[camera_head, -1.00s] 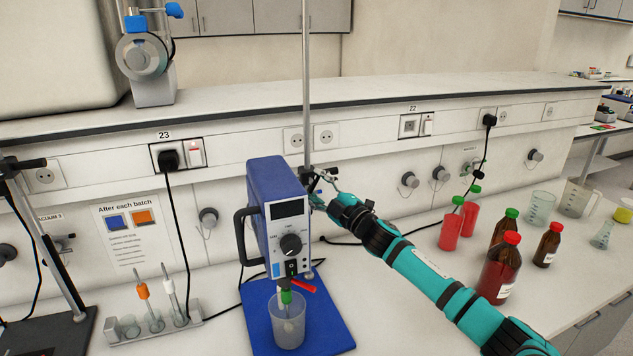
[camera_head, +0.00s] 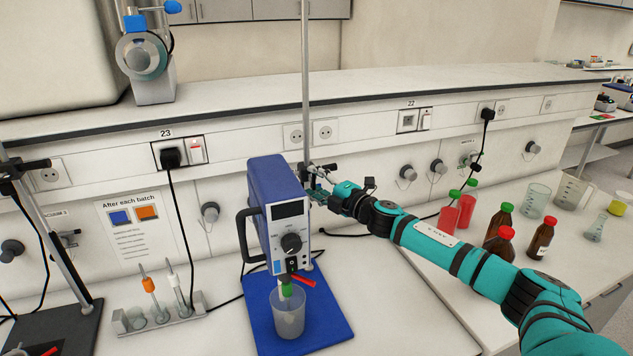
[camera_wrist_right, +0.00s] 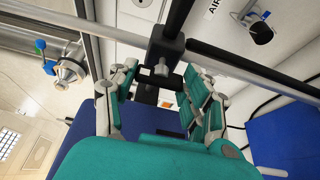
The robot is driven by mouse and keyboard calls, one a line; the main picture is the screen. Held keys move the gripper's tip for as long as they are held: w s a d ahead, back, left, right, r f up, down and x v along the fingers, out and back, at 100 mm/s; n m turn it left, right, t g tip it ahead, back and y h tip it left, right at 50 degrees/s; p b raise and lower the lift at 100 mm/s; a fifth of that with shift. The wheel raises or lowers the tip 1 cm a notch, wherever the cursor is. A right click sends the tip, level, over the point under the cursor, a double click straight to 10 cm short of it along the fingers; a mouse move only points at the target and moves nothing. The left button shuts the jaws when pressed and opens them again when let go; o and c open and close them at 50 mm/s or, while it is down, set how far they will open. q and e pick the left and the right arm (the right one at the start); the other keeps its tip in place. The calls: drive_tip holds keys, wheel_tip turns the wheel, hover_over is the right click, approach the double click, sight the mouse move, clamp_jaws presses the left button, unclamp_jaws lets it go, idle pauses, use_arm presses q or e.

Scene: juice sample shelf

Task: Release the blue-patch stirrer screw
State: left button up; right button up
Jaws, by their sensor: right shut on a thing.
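The stirrer (camera_head: 272,190) is a blue box with a grey front panel, a knob and a small light-blue patch (camera_head: 276,267) low on that panel. It is mounted on a vertical metal rod (camera_head: 305,80), above a beaker (camera_head: 288,315) on a blue base plate (camera_head: 330,325). My right gripper (camera_head: 318,178) is behind the stirrer's right side, at the clamp on the rod. In the right wrist view, the black clamp (camera_wrist_right: 166,48) and its screw (camera_wrist_right: 161,70) lie between my teal fingers. The gripper is shut on the screw; the exact contact is hard to see. My left gripper is not in view.
Red-capped and green-capped bottles (camera_head: 540,238) and glassware (camera_head: 537,200) stand at the right. A small rack (camera_head: 160,318) with an orange-marked and a white-marked shaft is at the left, near another stand (camera_head: 50,240). Cables run along the back wall. Bare bench lies right of the base plate.

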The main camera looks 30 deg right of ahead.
drive_tip(key=shift+f, duration=0.1)
drive_tip(key=o, duration=1.1)
drive_tip(key=shift+o, duration=0.3)
drive_tip(key=shift+s, duration=0.1)
drive_tip(key=s+d, duration=0.1)
drive_tip(key=s, duration=1)
drive_tip(key=shift+s+d, duration=0.4)
